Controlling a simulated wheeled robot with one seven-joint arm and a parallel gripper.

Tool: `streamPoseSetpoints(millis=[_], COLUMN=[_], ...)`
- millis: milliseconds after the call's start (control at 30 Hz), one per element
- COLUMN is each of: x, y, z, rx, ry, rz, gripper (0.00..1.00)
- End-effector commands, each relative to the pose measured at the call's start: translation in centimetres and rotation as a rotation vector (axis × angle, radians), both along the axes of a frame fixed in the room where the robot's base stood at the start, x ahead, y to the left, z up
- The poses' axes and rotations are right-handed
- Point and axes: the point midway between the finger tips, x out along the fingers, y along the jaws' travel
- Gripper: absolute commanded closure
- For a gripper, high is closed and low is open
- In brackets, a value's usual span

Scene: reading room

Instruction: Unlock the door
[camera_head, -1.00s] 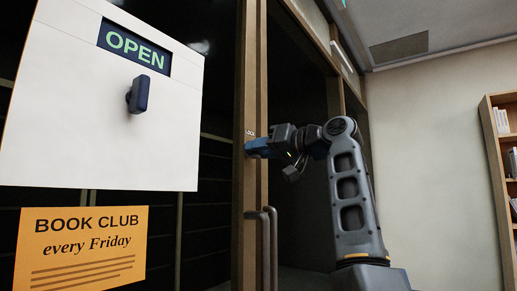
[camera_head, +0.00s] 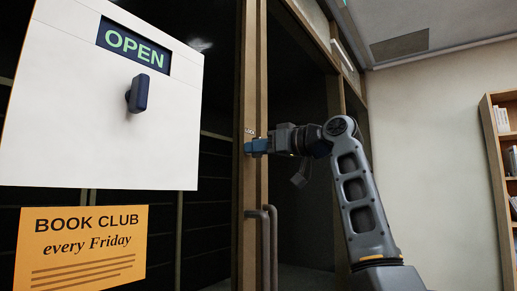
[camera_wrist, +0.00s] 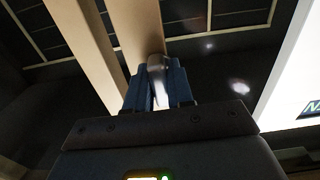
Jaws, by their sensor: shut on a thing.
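The door's wooden stile (camera_head: 250,70) stands upright mid-picture in the head view, with a small "LOCK" label (camera_head: 250,132) on it. My gripper (camera_head: 252,147) is at the stile just below the label. In the wrist view, the blue fingers of my gripper (camera_wrist: 159,88) are shut on a grey metal lock turn (camera_wrist: 157,66) in front of the wooden stile (camera_wrist: 137,25). The fingers hide the lock turn in the head view. I cannot tell whether the bolt is drawn.
Tall curved door handles (camera_head: 272,235) stand below my gripper. A white panel (camera_head: 60,110) reading "OPEN", with a dark knob (camera_head: 138,94), and a yellow book club notice (camera_head: 80,245) are at left. A bookshelf (camera_head: 495,150) stands far right.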

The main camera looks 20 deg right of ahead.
Motion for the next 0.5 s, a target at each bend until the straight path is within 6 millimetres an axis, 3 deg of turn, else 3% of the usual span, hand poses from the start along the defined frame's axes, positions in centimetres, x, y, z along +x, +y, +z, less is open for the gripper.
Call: streamPoseSetpoints(millis=[233,267,500], x=[0.03,0.03,0.01], y=[-0.06,-0.06,-0.03], z=[-0.19,-0.19,-0.09], rx=[-0.002,-0.002,-0.001], ry=[0.003,0.003,0.002], rz=[0.000,0.000,0.000], gripper=[1.00,0.77,0.57])
